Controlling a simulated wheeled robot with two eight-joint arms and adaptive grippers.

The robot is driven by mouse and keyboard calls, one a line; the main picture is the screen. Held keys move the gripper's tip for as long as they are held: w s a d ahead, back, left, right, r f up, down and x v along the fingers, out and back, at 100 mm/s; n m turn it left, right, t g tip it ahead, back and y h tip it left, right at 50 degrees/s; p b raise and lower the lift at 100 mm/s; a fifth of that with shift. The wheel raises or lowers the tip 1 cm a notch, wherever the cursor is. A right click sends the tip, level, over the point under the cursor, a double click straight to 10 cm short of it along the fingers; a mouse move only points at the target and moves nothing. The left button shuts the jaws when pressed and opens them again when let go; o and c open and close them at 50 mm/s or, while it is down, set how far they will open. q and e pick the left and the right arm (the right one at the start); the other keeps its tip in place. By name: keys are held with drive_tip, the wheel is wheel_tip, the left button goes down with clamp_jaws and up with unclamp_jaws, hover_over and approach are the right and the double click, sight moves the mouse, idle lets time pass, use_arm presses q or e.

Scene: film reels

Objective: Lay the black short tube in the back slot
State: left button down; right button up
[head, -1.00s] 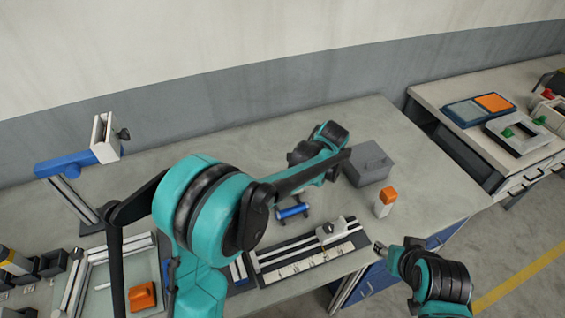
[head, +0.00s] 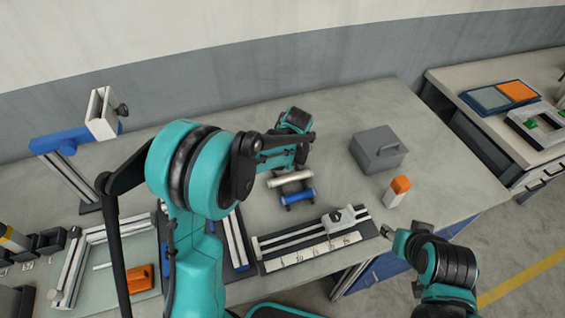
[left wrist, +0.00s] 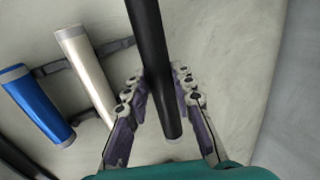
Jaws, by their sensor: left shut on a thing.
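My left gripper (left wrist: 157,82) is shut on the black short tube (left wrist: 148,35), which stretches from the top edge down between the fingers in the left wrist view. A small rack (left wrist: 122,45) with dark rails carries a cream tube (left wrist: 85,75) and a blue tube (left wrist: 38,103), side by side. The rails reach past the cream tube toward the black tube. In the head view the cream tube (head: 290,179) lies behind the blue tube (head: 298,196); my left forearm hides the gripper and black tube there. My right gripper (head: 388,233) is at the bench's front edge, its jaws too small to read.
A grey box (head: 377,152) and an orange-capped white bottle (head: 397,191) stand right of the rack. A ruled rail fixture (head: 313,250) lies in front. A blue clamp stand (head: 75,142) is at left. The bench behind the box is clear.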

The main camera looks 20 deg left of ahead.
use_arm(q)
wheel_tip(320, 180, down, 4)
drive_tip(key=shift+a+f+b, duration=0.1)
drive_tip(key=shift+f+b, duration=0.05)
drive_tip(key=shift+b, duration=0.65)
drive_tip(key=c, duration=1.7)
unclamp_jaws()
drive_tip(key=shift+f, duration=0.1)
drive_tip(key=o, duration=0.4)
